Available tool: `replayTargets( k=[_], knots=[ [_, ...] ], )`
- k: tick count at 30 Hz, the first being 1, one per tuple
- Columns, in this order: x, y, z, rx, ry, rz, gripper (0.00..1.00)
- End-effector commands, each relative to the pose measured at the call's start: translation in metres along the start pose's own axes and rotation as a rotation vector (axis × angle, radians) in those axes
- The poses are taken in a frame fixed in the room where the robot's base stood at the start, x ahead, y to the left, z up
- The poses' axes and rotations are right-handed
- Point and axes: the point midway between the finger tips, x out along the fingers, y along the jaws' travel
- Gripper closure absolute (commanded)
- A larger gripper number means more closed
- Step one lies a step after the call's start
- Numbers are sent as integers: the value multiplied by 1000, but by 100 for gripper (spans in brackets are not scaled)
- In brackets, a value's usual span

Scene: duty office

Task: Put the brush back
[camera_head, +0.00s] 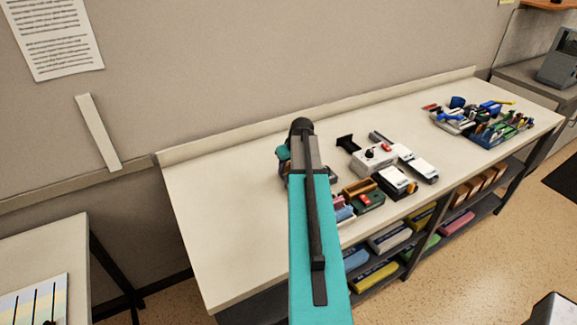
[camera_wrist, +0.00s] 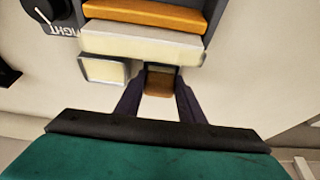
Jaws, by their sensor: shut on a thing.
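In the wrist view, the two dark fingers of my gripper (camera_wrist: 158,82) close around a small brown block, which I take for part of the brush (camera_wrist: 158,88). The rest of the brush cannot be told clearly from what lies behind it. Just beyond the fingertips are a cream bar (camera_wrist: 140,42) and an orange bar (camera_wrist: 145,15) in a dark grey body. In the head view my teal arm reaches over the left part of the workbench (camera_head: 222,215), and it hides the gripper's fingers and the brush.
A cream box (camera_wrist: 103,70) and a dark dial box (camera_wrist: 60,12) are close to the fingers. Right of my arm stand a white device (camera_head: 372,160) and several small boxes. A cluttered blue tray (camera_head: 490,138) is at the far right. The bench's left end is clear.

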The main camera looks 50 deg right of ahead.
Motion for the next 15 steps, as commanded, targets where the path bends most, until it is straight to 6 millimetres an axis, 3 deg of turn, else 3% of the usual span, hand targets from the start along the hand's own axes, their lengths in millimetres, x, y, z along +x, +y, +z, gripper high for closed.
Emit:
replayTargets(
  k=[10, 11, 14, 15],
  knots=[
    [3, 0, 1, 0, 0, 0, 83],
    [3, 0, 1, 0, 0, 0, 63],
    [3, 0, 1, 0, 0, 0, 46],
    [3, 0, 1, 0, 0, 0, 46]
  ],
)
